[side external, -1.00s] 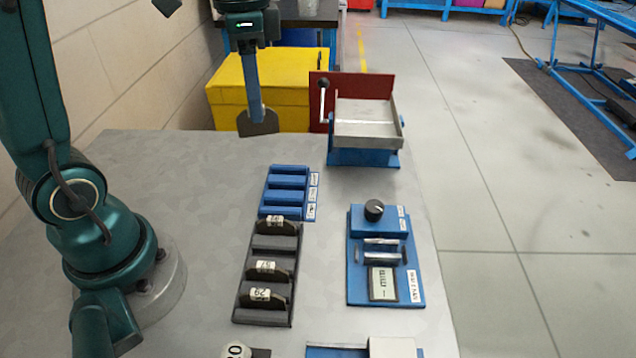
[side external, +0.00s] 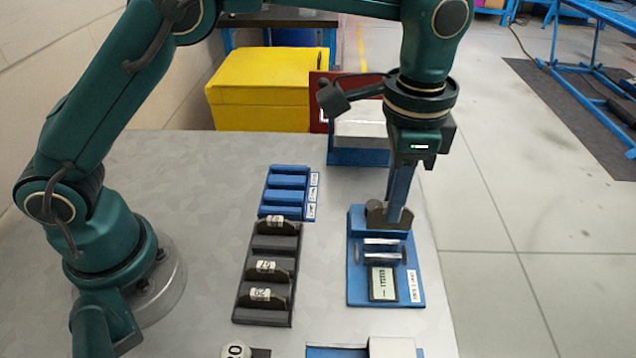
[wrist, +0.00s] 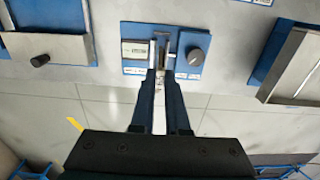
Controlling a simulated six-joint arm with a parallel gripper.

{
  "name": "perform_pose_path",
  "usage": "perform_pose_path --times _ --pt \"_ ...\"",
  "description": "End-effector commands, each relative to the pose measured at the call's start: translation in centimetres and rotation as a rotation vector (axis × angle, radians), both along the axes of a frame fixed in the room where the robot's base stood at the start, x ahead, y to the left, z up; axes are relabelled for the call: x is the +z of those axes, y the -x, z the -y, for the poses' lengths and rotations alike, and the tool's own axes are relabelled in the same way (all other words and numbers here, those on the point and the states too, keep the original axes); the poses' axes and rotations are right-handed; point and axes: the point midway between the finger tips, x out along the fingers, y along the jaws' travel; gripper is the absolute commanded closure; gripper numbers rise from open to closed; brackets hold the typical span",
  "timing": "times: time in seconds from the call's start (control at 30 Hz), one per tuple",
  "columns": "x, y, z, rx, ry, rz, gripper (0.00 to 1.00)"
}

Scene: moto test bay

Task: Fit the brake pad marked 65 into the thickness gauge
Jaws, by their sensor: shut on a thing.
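My gripper (side external: 393,214) is shut on a dark brake pad (side external: 376,215), held upright over the knob end of the thickness gauge (side external: 355,293). The mark on this pad cannot be read from here. The gauge is a blue base with two metal jaws (side external: 381,256) and a grey display (side external: 382,284). There my fingers point at the jaw area, and the held pad is hard to make out. I cannot tell whether the pad touches the gauge.
A dark rack (side external: 262,317) left of the gauge holds several tagged pads. A blue slotted rack (side external: 287,183) behind it looks empty. A blue fixture with a metal tray (side external: 360,130) and red back plate stands behind my gripper.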

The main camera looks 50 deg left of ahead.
Motion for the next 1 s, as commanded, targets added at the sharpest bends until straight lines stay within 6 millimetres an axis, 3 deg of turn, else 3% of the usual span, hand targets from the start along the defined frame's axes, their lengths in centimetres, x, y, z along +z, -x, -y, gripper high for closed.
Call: perform_pose_path --times 0.53,1.0 --pt "-4.2 0.0 -0.1 0.001 -0.001 -0.002 1.00" --pt "-4.9 0.0 -0.1 0.001 -0.001 -0.001 1.00"
